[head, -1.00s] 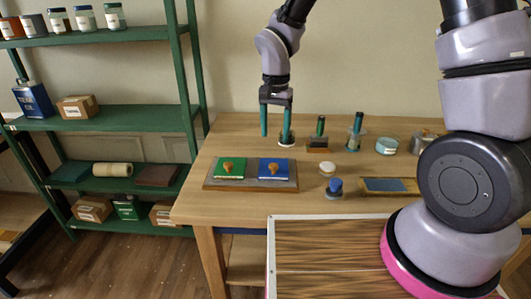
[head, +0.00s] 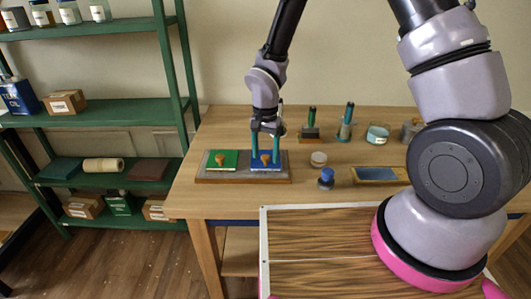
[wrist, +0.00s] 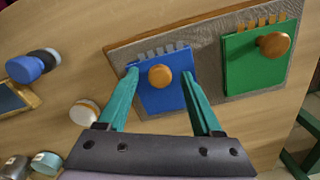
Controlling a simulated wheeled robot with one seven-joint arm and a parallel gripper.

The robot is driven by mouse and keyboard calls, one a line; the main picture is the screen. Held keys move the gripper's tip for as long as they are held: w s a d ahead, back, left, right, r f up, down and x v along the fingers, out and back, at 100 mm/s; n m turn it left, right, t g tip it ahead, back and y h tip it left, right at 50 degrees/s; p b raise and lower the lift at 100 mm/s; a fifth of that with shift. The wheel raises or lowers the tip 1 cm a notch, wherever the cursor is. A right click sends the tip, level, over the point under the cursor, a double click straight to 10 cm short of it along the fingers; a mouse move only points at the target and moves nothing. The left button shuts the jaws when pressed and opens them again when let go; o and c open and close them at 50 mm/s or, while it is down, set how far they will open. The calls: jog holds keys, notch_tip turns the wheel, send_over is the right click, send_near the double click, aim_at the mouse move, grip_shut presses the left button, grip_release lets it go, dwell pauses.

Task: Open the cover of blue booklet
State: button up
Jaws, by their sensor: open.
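The blue booklet (head: 268,167) lies closed on a grey board (head: 243,181) on the table, with a round wooden knob (head: 266,157) on its cover. It also shows in the wrist view (wrist: 166,98), with its knob (wrist: 160,76) between my finger tips. My gripper (head: 266,156) is open over the blue booklet, pointing down, one teal finger on each side of the knob. In the wrist view my gripper (wrist: 158,71) shows both fingers apart from the knob. Whether the tips touch the cover I cannot tell.
A green booklet (head: 222,160) with a similar knob lies left of the blue one on the board. A blue-topped stamp (head: 326,178), a round pale lid (head: 318,159) and a blue pad (head: 376,174) stand to the right. Jars and stands are behind.

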jog(key=shift+c, duration=0.4)
grip_shut()
dwell(0.9)
